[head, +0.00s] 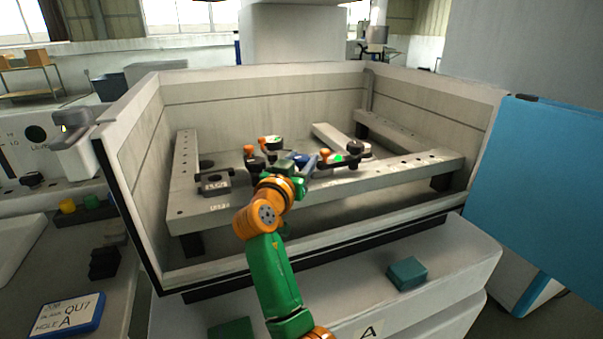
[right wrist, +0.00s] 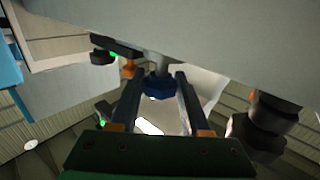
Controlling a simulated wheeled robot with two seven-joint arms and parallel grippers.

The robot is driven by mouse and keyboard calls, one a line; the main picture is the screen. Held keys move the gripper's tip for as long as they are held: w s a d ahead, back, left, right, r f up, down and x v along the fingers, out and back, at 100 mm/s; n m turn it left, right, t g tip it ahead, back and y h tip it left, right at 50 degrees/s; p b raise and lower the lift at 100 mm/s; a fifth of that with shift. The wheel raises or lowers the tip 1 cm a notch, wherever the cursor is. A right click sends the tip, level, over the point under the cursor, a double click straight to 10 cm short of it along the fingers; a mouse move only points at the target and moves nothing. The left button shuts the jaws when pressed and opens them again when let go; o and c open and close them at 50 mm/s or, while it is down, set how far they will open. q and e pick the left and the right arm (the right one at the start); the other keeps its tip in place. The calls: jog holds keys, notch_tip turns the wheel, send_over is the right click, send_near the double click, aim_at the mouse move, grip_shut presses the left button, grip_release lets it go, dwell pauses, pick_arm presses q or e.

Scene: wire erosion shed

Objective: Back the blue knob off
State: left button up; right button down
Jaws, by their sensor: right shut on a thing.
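The blue knob (right wrist: 160,86) sits on a short grey stem in the right wrist view, close to the pale slab across the top. My right gripper (right wrist: 159,92) has a finger on each side of the knob and is shut on it. In the head view my right arm reaches over the tank's front wall, and the right gripper (head: 300,165) is at the front rail, beside the clamps; my own wrist partly hides this spot. My left gripper is not in view.
The open tank has pale walls and a grey frame (head: 250,202) inside. Dark clamps with orange knobs (head: 352,150) stand close to the gripper on both sides. A teal block (head: 407,273) lies on the ledge in front. A blue panel (head: 555,190) is at the right.

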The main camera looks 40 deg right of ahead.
aim_at(298, 165)
jog(key=shift+r, duration=0.15)
jog(key=shift+c, duration=1.8)
grip_release()
jog(key=b+v, duration=0.2)
jog(key=v, duration=0.4)
jog(key=shift+s+a, duration=0.1)
jog(key=shift+a, duration=0.15)
jog(key=shift+s+a, duration=0.25)
jog(key=shift+d, duration=0.1)
